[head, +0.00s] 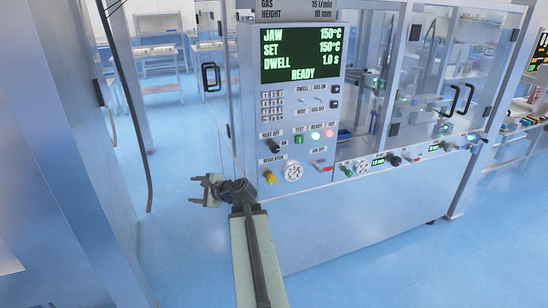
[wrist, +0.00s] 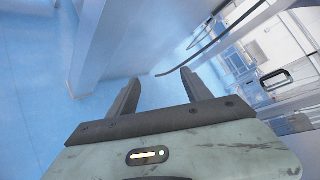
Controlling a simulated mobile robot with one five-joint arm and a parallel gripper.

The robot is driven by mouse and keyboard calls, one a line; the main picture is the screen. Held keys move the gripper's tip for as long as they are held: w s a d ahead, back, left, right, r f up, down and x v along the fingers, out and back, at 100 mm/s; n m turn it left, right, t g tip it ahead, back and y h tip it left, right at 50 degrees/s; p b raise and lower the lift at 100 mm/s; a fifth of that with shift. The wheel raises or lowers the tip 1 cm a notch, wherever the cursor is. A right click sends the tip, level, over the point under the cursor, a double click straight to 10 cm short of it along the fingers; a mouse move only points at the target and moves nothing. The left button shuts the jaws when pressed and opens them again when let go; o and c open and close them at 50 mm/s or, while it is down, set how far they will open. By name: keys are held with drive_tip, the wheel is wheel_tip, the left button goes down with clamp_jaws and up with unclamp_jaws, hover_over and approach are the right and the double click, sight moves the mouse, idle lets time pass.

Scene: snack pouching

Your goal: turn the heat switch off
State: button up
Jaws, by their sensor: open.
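The heat switch (head: 273,146) is a small black knob at the left of the machine's control panel, by a label that reads like HEAT OFF and ON. Its exact setting is too small to tell. My gripper (head: 197,190) is open and empty, below and to the left of the switch, with its fingers pointing left, away from the panel. In the wrist view my gripper (wrist: 160,80) has nothing between its fingers, and the switch is not in view. The display (head: 301,54) reads JAW 150°C, SET 150°C, DWELL 1.0 s, READY.
A yellow regulator knob (head: 270,177) sits below the switch. A green button (head: 298,140), a white lamp (head: 315,136) and a red lamp (head: 329,133) sit to its right. A grey column (head: 75,150) with a hanging black cable (head: 130,110) stands at left. Blue floor (head: 185,130) lies clear between.

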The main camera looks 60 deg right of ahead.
drive_tip(key=s+d+r+m+t+h+b, duration=0.1)
drive_tip(key=s+d+r+m+h, duration=0.15)
drive_tip(key=s+d+m, duration=0.5)
drive_tip(key=s+d+r+m+t+h, duration=0.1)
drive_tip(key=s+d+r+m+h, duration=0.2)
drive_tip(key=d, duration=0.7)
drive_tip(key=m+g+h, duration=0.1)
drive_tip(key=m+h, duration=0.4)
drive_tip(key=m, duration=0.1)
approach(275, 150)
drive_tip(key=x, duration=1)
drive_tip(key=shift+w+d+b, duration=0.15)
drive_tip(key=shift+d+b, duration=0.2)
drive_tip(key=shift+a, duration=0.1)
clamp_jaws()
